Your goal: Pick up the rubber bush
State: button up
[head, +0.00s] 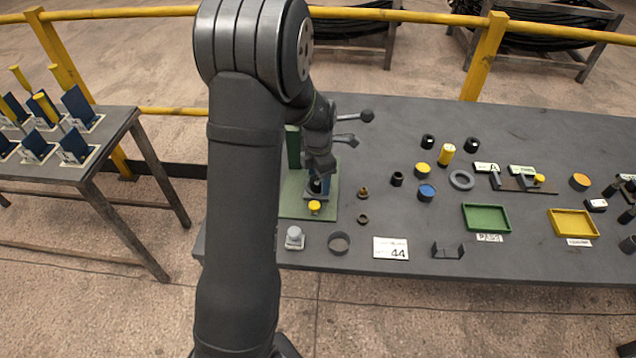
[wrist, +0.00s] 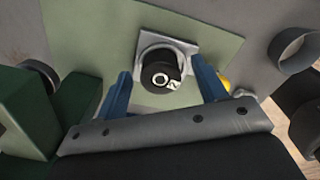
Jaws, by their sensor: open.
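In the wrist view a short black cylinder (wrist: 158,70) with a white marking on its end stands on a pale square seat (wrist: 186,47) on a green plate. My gripper (wrist: 163,84) has its two blue fingers apart, one on each side of this cylinder, with gaps visible. In the head view my gripper (head: 318,186) is low over the green base plate (head: 294,209), and my arm hides part of it. Small black pieces that may be rubber bushes stand on the table: one (head: 397,179) right of the plate, others (head: 428,142) (head: 472,144) further back.
A green upright (head: 293,147) stands beside my gripper on the left. A yellow knob (head: 315,207) is at the plate's front. A grey ring (head: 339,243), a 44 card (head: 391,248), a green tray (head: 487,217) and a yellow tray (head: 573,222) lie to the right.

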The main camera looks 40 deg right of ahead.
jog(key=c, duration=1.1)
jog(key=shift+r, duration=0.1)
